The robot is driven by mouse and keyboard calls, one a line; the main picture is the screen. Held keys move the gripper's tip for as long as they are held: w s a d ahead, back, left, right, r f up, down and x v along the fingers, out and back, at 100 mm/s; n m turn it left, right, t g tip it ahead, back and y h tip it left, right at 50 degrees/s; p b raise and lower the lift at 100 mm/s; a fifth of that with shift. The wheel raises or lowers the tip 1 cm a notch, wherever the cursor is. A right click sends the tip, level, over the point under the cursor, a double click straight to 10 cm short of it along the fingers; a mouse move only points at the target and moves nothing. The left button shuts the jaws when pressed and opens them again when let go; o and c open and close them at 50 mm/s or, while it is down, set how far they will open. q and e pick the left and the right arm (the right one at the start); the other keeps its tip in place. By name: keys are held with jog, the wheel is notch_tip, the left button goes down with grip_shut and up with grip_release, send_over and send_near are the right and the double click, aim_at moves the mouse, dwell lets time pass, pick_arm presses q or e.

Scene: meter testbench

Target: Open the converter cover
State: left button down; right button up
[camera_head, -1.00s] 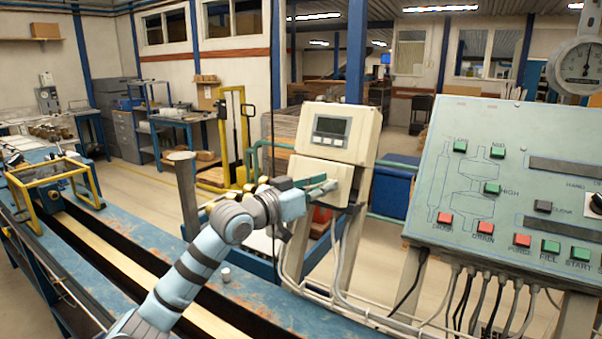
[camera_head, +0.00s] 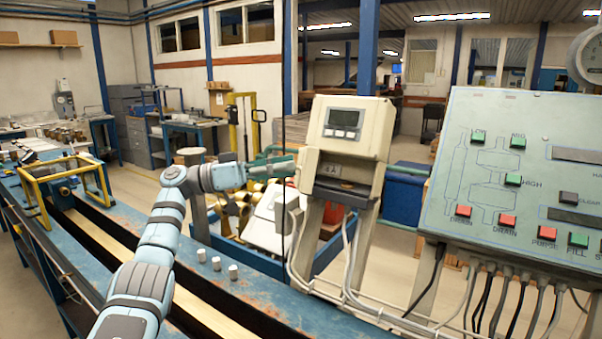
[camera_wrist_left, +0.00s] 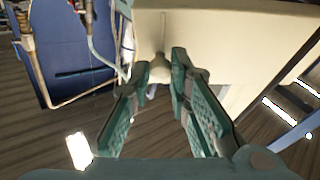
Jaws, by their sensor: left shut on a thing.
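The converter (camera_head: 345,128) is a beige box with a small grey display, on a post mount right of centre. Its lower cover (camera_head: 345,167) appears tilted up and outward, with a dark opening (camera_head: 335,190) and a small label below it. My left gripper (camera_head: 293,168) is at the cover's left edge, pointing right. In the left wrist view its green fingers (camera_wrist_left: 158,85) are on either side of a small beige knob, with the large beige surface (camera_wrist_left: 225,40) behind. The exact contact is hard to see. My right gripper is not in view.
A control panel (camera_head: 510,195) with red and green buttons stands at right. Grey cables (camera_head: 297,240) run below the converter. Several small metal cylinders (camera_head: 217,263) stand on the blue bench. A yellow frame (camera_head: 65,185) is at left. A blue cart (camera_head: 265,250) stands behind.

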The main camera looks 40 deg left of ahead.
pick_arm(q)
jog(key=shift+a, duration=0.15)
jog(key=c, duration=1.5)
grip_release()
jog(key=shift+f, duration=0.1)
jog(key=shift+s+a, duration=0.1)
jog(key=v, duration=0.7)
jog(key=shift+s+a, duration=0.2)
jog(key=shift+w+d, duration=0.1)
jog(key=shift+c, duration=0.4)
